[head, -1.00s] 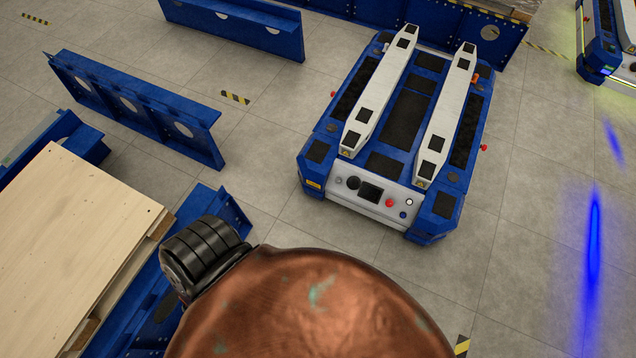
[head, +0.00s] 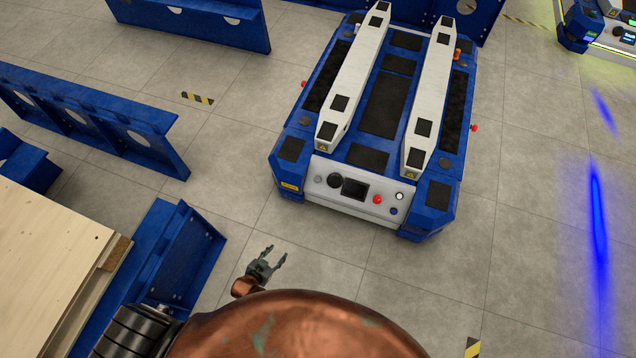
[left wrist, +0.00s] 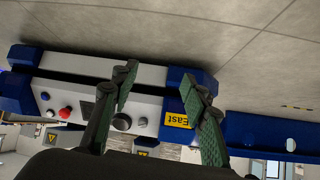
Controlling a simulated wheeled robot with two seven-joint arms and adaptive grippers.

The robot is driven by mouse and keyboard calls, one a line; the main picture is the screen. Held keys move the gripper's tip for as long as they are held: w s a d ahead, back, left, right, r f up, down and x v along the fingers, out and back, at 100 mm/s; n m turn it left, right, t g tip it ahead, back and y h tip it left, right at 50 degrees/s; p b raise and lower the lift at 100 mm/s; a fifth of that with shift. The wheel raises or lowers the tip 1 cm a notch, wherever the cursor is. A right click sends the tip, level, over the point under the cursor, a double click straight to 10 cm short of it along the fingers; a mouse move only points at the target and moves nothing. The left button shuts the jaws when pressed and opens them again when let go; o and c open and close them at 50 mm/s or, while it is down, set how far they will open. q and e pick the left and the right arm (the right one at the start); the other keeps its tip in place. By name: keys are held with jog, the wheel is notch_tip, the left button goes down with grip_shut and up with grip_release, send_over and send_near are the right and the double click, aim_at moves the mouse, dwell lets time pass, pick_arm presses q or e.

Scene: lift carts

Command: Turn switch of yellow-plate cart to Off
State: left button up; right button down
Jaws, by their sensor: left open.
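The blue and white cart (head: 383,105) stands ahead, its control panel (head: 330,195) facing me. A small yellow plate (head: 289,186) is on its front left corner. In the left wrist view, upside down, the plate (left wrist: 177,120) reads "East". A round black knob (head: 334,180), likely the switch, sits on the panel left of the dark screen (head: 354,188); it also shows between the fingers in the left wrist view (left wrist: 122,122). Its setting is too small to read. My left gripper (head: 275,255) is open and empty, short of the panel and apart from it. My right gripper is not in view.
A red button (head: 377,199) and a blue one (head: 394,211) are on the panel's right. A wooden board (head: 45,260) and a blue frame (head: 175,255) stand at left. Another blue rail (head: 95,120) lies farther back.

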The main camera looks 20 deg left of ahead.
pick_arm(q)
jog(key=w+d+t+b, duration=0.3)
jog(key=w+t+b, duration=0.35)
jog(key=w, duration=1.05)
jog(key=n+t+b, duration=0.1)
jog(key=t+b, duration=0.1)
jog(key=b, duration=0.6)
send_near(316, 182)
jog(key=shift+w+d+b, duration=0.15)
jog(key=shift+w+b, duration=0.3)
jog(key=shift+w, duration=1)
jog(key=shift+w+d+b, duration=0.15)
jog(key=shift+w+b, duration=0.25)
jog(key=shift+w, duration=1.05)
jog(key=shift+w+d+b, duration=0.15)
jog(key=shift+w+b, duration=0.3)
jog(key=shift+w, duration=1.05)
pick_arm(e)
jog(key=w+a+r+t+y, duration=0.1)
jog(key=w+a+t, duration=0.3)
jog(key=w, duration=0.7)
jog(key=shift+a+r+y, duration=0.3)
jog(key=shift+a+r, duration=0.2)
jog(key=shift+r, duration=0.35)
pick_arm(q)
jog(key=shift+c, duration=0.4)
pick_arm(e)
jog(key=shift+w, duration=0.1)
pick_arm(q)
grip_shut()
